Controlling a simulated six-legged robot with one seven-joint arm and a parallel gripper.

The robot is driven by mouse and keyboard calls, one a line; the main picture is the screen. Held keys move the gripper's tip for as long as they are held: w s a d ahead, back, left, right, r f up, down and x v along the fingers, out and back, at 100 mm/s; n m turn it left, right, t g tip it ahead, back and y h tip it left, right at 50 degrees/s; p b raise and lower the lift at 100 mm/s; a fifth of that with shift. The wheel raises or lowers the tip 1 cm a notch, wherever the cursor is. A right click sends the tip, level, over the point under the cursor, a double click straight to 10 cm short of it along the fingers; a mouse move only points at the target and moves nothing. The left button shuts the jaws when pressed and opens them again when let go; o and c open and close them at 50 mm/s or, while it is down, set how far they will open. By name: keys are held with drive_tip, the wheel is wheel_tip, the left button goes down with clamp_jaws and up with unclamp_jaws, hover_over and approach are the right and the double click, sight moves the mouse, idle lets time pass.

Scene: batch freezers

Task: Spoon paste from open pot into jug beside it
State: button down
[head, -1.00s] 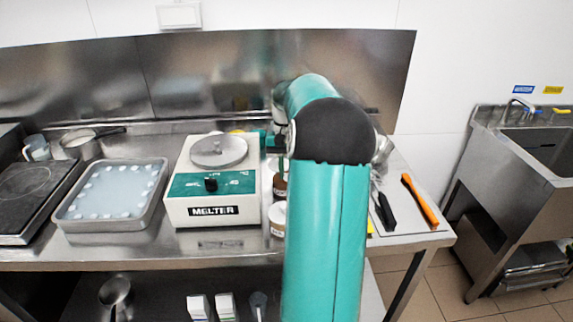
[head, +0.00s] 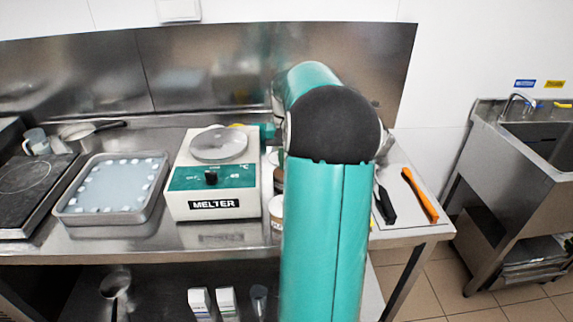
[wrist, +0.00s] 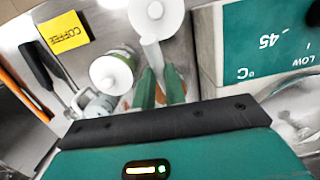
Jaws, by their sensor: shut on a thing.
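My gripper (wrist: 158,90) shows in the wrist view, its green fingers closed around a pale, narrow, handle-like piece (wrist: 151,52), probably the spoon. Its far end is not clear. Two round white-topped pots stand by the fingers: one (wrist: 110,74) to the left, one (wrist: 156,14) beyond the pale piece. I cannot tell which is the open pot or whether paste shows. A pale, jug-like vessel (wrist: 93,106) stands left of the fingers, partly hidden by the gripper body. In the head view my arm hides the gripper and most of this area.
The melter (head: 213,190) stands left of my arm, with a tray (head: 108,217) farther left. Black-handled (head: 385,206) and orange-handled (head: 420,195) tools lie at right. A yellow COFFEE note (wrist: 65,32) lies near the pots. A clear jug (head: 37,142) and pan (head: 78,132) stand back left.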

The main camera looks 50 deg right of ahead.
drive_tip(key=shift+r, duration=0.35)
drive_tip(key=shift+s+a+t+h, duration=0.35)
drive_tip(key=shift+a+t+h, duration=0.1)
drive_tip(key=shift+h, duration=0.15)
drive_tip(key=shift+s+a+t+h, duration=0.45)
drive_tip(key=shift+t+h, duration=0.4)
drive_tip(key=shift+h, duration=0.15)
drive_tip(key=shift+s+d, duration=0.1)
